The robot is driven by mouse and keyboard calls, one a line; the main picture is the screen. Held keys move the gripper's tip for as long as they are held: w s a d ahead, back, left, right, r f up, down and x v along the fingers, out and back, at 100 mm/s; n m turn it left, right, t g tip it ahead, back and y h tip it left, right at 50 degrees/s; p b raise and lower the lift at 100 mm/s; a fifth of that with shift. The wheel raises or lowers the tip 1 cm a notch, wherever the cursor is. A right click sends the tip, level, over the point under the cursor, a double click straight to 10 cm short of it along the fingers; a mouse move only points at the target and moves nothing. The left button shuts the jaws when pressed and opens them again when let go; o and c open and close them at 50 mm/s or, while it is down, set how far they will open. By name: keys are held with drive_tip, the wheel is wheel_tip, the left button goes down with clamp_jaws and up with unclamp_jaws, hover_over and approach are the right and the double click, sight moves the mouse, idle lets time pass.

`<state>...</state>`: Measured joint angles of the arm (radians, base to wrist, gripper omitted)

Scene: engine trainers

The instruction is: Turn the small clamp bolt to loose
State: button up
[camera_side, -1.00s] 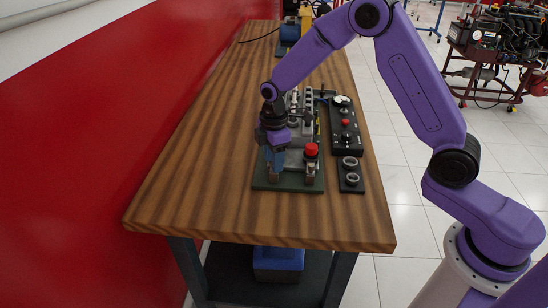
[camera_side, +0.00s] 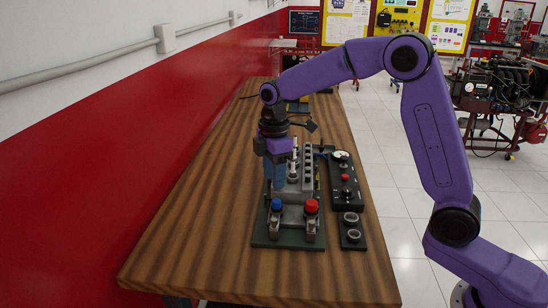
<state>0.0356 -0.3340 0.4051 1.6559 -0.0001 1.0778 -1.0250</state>
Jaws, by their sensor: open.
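The engine trainer (camera_side: 290,216) stands on a dark green baseplate (camera_side: 290,240) on the wooden bench. Its front has a blue-capped post (camera_side: 277,204) at the left and a red-capped post (camera_side: 311,206) at the right. A pale upright cylinder (camera_side: 293,170) stands behind them. My gripper (camera_side: 276,185) points down over the left side of the trainer, behind and above the blue cap, apart from it. It is open, with nothing seen between the fingers. I cannot pick out the small clamp bolt at this size; the gripper and wrist hide part of the trainer.
The red wall (camera_side: 150,170) runs along the left. The bench's left half is clear.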

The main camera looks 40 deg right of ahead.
drive_tip(key=shift+r, duration=2.2)
drive_tip(key=shift+s, duration=0.1)
drive_tip(key=s+a+f+m, duration=0.1)
drive_tip(key=s, duration=1.6)
drive_tip(key=s+d+f, duration=0.2)
drive_tip(key=s+d, duration=0.1)
drive_tip(key=s, duration=0.5)
drive_tip(key=s+d+f+m, duration=0.1)
drive_tip(key=s+d+f, duration=0.1)
drive_tip(key=s, duration=0.7)
drive_tip(key=shift+d+m, duration=0.3)
drive_tip(key=shift+d, duration=0.55)
drive_tip(key=shift+r, duration=0.1)
